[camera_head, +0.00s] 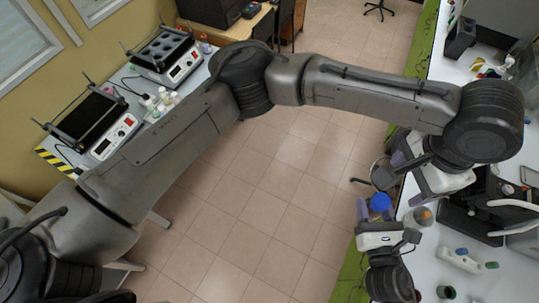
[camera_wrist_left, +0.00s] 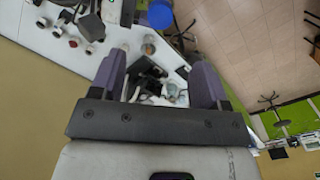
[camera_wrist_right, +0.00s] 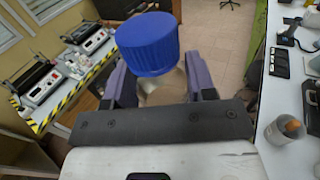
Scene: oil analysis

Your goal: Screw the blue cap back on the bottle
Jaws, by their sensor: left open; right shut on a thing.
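The blue cap (camera_head: 380,202) sits on top of a pale bottle (camera_wrist_right: 165,90), in line with its neck; I cannot tell how tightly it is screwed. The ribbed cap is large in the right wrist view (camera_wrist_right: 148,45) and also shows at the top of the left wrist view (camera_wrist_left: 160,14). My right gripper (camera_wrist_right: 158,88) is shut on the bottle below the cap, holding it near the bench's edge. My left gripper (camera_head: 397,162) is open and empty, just beyond the cap in the head view, apart from it. Its two purple fingers show in the left wrist view (camera_wrist_left: 163,75).
The white bench (camera_head: 428,240) on the right carries a black instrument (camera_head: 480,212), a container with an orange-brown top (camera_head: 423,215) and a white bottle (camera_head: 460,260). A side table at left holds two hotplate-like devices (camera_head: 165,55). Open tiled floor (camera_head: 260,190) lies between.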

